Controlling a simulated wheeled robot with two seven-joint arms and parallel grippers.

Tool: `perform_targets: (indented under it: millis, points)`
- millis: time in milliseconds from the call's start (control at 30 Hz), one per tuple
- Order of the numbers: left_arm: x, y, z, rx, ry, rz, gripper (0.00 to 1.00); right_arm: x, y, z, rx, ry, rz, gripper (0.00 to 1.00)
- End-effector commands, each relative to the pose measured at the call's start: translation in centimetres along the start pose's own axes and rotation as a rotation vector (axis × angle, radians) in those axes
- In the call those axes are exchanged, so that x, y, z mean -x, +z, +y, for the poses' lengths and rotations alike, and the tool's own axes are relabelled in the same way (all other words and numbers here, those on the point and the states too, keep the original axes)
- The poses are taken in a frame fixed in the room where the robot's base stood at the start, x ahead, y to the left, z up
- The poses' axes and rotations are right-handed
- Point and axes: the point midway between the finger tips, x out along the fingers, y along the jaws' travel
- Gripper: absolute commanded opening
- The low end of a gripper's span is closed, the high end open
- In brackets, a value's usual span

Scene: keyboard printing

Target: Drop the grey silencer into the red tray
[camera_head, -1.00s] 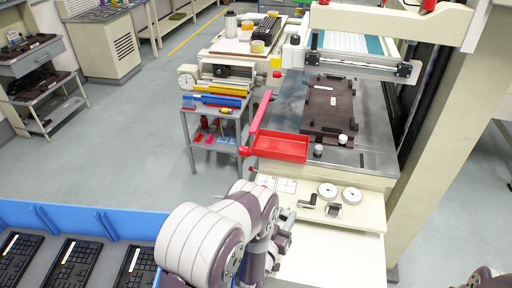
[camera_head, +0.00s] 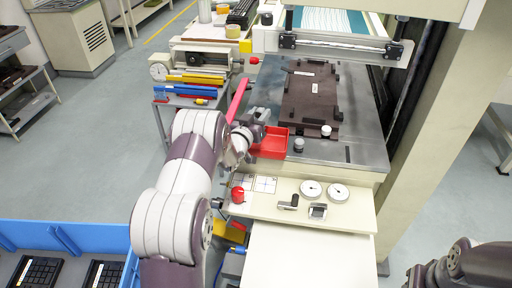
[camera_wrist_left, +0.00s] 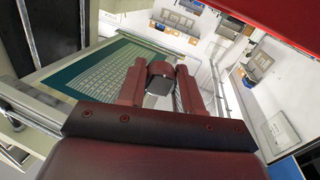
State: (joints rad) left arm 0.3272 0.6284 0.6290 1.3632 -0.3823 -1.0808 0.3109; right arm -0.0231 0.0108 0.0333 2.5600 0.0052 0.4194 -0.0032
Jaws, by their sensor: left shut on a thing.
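The red tray (camera_head: 271,148) sits at the left front corner of the machine bed in the head view. My left gripper (camera_head: 260,116) is at the tray's back left edge. In the left wrist view my left gripper (camera_wrist_left: 161,88) is shut on a small dark grey piece, the grey silencer (camera_wrist_left: 158,87), which sits between the two fingertips. The silencer is hard to tell from the gripper in the head view. Part of the tray is hidden by my left wrist. Only a dark part of my right arm shows at the lower right, without its gripper.
A dark brown plate (camera_head: 311,95) lies on the grey machine bed (camera_head: 358,130), right of the tray. Two round dials (camera_head: 324,190) and small metal levers are on the cream front ledge. A red knob (camera_head: 238,195) stands near my left forearm. A blue-edged bin with keyboards is at the lower left.

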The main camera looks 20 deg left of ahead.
Motion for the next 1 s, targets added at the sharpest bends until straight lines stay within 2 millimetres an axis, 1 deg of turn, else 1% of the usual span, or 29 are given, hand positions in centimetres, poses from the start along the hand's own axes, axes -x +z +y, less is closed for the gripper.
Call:
perform_targets:
  millis: [33,100,367,400,433,467,767,867,967,1000]
  points:
    - [0.0,1.1,-0.1,0.0,0.0,-0.001,0.0,-0.8,0.1,0.0,0.0,0.0,0.0,0.43]
    - [0.0,1.6,-0.2,0.0,0.0,0.001,0.0,-1.0,0.1,0.0,0.0,0.0,0.0,0.43]
    - [0.0,1.6,-0.2,0.0,0.0,0.001,0.0,-0.9,0.1,0.0,0.0,0.0,0.0,0.43]
    - [0.0,1.6,-0.2,0.0,0.0,0.001,0.48,-0.9,0.1,0.0,0.0,0.0,0.0,0.43]
    - [0.0,1.6,-0.2,0.0,0.0,0.001,0.57,-0.9,0.1,0.0,0.0,0.0,0.0,0.43]
    - [0.0,1.6,-0.2,0.0,0.0,0.001,0.64,-0.9,0.1,0.0,0.0,0.0,0.0,0.43]
    - [0.2,1.6,-0.2,0.0,0.0,0.001,0.64,-0.9,0.1,0.0,0.0,0.0,0.0,0.43]
    - [1.5,1.7,-0.2,0.001,-0.001,-0.001,0.64,-1.1,0.1,0.0,0.0,0.0,0.0,0.43]
    - [4.1,1.7,-0.3,0.001,-0.003,-0.001,0.64,-1.3,0.2,0.0,0.0,0.0,0.0,0.43]
    - [5.2,1.7,-0.2,0.001,-0.002,-0.001,0.64,-1.4,0.2,0.0,0.0,0.0,0.0,0.43]
